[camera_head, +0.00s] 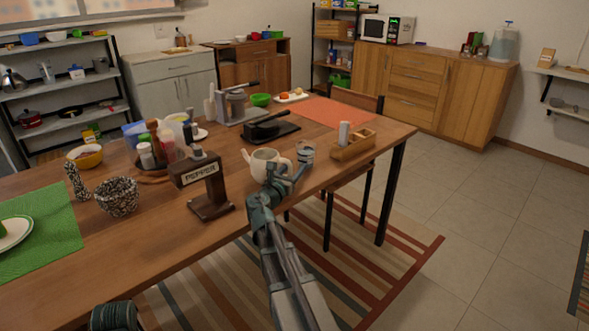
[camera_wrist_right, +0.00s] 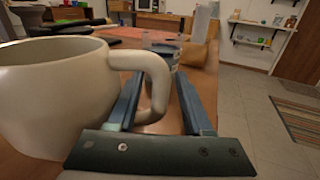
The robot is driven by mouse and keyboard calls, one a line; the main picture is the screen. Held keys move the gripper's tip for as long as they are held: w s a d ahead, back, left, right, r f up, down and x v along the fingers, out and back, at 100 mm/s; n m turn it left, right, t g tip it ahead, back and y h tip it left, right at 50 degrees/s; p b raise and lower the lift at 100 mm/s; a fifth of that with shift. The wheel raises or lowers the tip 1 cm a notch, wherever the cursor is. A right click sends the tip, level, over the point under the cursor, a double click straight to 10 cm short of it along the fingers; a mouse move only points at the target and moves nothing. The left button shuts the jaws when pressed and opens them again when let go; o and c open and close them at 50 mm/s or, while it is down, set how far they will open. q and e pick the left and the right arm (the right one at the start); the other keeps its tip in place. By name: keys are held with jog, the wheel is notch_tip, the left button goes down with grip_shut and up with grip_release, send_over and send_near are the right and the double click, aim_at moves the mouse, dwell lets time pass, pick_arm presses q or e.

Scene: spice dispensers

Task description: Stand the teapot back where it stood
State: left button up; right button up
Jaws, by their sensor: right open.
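The cream teapot (camera_head: 264,163) stands upright on the wooden table, near its front edge, with its spout to the left. In the right wrist view the teapot (camera_wrist_right: 55,95) fills the left side, and its handle (camera_wrist_right: 157,88) lies between my two fingers. My right gripper (camera_head: 283,178) is open around the handle, with gaps showing beside it; it also shows in the right wrist view (camera_wrist_right: 160,78). The handle is largely hidden by the gripper in the head view.
A glass jar (camera_head: 306,153) stands just right of the teapot, with a wooden caddy (camera_head: 352,148) beyond it. The pepper dispenser (camera_head: 204,185) stands to the left, and a black device (camera_head: 270,128) behind. Bare table (camera_head: 150,235) lies at the front left.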

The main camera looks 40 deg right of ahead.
jog(key=shift+r+p, duration=0.3)
jog(key=v, duration=1.2)
jog(key=shift+f, duration=0.15)
jog(key=shift+s, duration=0.1)
